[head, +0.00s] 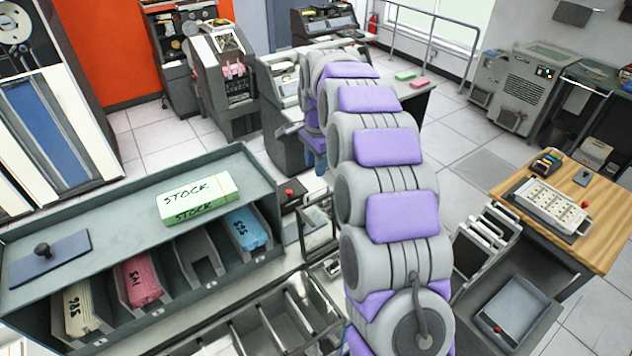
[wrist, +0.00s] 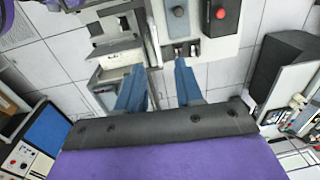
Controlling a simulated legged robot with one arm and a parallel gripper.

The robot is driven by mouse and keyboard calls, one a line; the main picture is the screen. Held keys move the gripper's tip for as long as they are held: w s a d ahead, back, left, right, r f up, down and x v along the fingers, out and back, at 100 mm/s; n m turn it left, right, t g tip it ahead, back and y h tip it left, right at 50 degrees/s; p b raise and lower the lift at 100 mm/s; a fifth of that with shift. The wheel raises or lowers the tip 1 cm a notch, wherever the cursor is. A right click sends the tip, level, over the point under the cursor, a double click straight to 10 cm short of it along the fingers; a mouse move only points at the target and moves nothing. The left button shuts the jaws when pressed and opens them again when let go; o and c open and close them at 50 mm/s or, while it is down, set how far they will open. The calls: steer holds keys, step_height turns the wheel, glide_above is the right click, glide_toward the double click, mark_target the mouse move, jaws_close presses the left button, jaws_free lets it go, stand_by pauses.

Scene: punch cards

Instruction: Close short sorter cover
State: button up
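The grey sorter (head: 300,345) runs along the bottom of the head view, with open pockets below and a framed, clear-looking part (head: 317,222) at its far end. In the wrist view grey machine parts (wrist: 108,62) with a pale frame lie ahead and left of my fingers. I cannot tell for certain which part is the short cover. My gripper (wrist: 160,66) shows two blue fingers held apart with nothing between them. The fingers appear above the machine, and no contact is clear.
A grey rack (head: 120,195) with card decks stands at left, carrying a STOCK box (head: 197,198) and a knobbed plate (head: 48,258). A wooden table (head: 510,188) with a white device stands at right. A red button (wrist: 221,13) is ahead in the wrist view.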

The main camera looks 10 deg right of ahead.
mark_target(320, 188)
step_height(320, 188, down, 4)
steer(key=shift+r, duration=0.15)
steer(key=f, duration=0.1)
steer(key=d+f, duration=0.2)
steer(key=shift+w+d+f+p, duration=0.1)
steer(key=shift+w+f+p, duration=0.15)
steer(key=shift+p, duration=0.15)
steer(key=shift+d+f, duration=0.15)
steer(key=shift+f, duration=0.3)
steer(key=shift+a+f, duration=0.1)
steer(key=shift+a, duration=1.1)
steer(key=shift+c, duration=1.1)
steer(key=shift+d, duration=0.15)
steer(key=shift+c, duration=0.8)
steer(key=shift+d, duration=0.75)
jaws_close()
steer(key=shift+a, duration=0.1)
steer(key=shift+a, duration=0.2)
